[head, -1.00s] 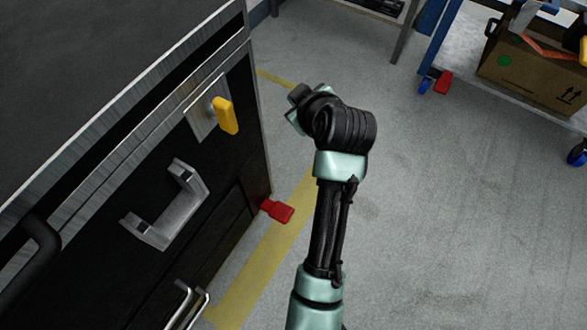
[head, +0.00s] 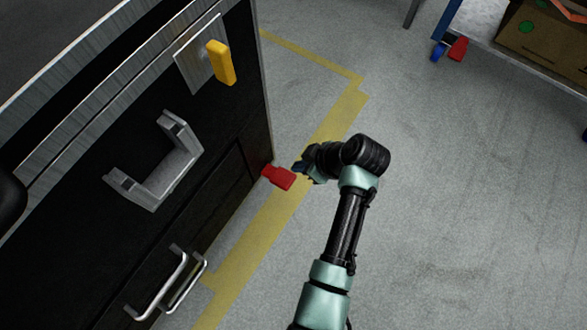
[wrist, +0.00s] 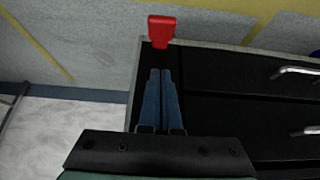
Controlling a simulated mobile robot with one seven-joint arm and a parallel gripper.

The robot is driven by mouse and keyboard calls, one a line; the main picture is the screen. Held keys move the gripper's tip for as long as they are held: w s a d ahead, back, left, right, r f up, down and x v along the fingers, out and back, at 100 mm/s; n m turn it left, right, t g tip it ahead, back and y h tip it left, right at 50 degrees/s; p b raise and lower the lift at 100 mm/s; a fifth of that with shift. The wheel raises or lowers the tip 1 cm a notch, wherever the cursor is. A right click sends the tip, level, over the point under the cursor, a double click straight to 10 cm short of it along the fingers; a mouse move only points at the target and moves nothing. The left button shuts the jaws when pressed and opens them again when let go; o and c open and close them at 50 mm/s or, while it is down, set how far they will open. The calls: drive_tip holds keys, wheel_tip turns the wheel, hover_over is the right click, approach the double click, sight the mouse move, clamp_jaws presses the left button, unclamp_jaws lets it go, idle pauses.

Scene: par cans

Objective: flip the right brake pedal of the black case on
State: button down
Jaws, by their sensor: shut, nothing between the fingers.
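The black case (head: 90,190) stands at the left in the head view, and its dark face with drawers fills the right of the wrist view (wrist: 225,75). A red brake pedal (head: 278,177) sticks out at the foot of its far right corner. The pedal also shows in the wrist view (wrist: 161,30), just beyond my fingertips. My gripper (head: 301,168) is low beside the pedal, a little to its right in the head view. In the wrist view my blue fingers (wrist: 160,100) are together and empty, pointing toward the pedal with a small gap.
The case face carries a yellow latch (head: 221,62), a grey handle (head: 158,165) and metal drawer pulls (head: 170,285). A cart with another red pedal (head: 458,48) and a cardboard box (head: 545,35) stands at the upper right. The floor right of my arm is clear.

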drive_tip(key=b, duration=0.6)
hover_over(291, 182)
drive_tip(key=w+a, duration=0.1)
drive_tip(key=a, duration=0.1)
drive_tip(key=f, duration=0.8)
drive_tip(key=shift+w+f, duration=0.2)
drive_tip(key=shift+f, duration=0.15)
drive_tip(key=shift+s+d+f+b, duration=0.1)
drive_tip(key=shift+d+f+b, duration=0.1)
drive_tip(key=shift+f+b, duration=0.3)
drive_tip(key=shift+s+d+f+b, duration=0.1)
drive_tip(key=shift+d+f+b, duration=0.05)
drive_tip(key=shift+f+b, duration=0.35)
drive_tip(key=shift+s+d+f+b, duration=0.1)
drive_tip(key=shift+d+f+b, duration=0.05)
drive_tip(key=shift+f+b, duration=0.35)
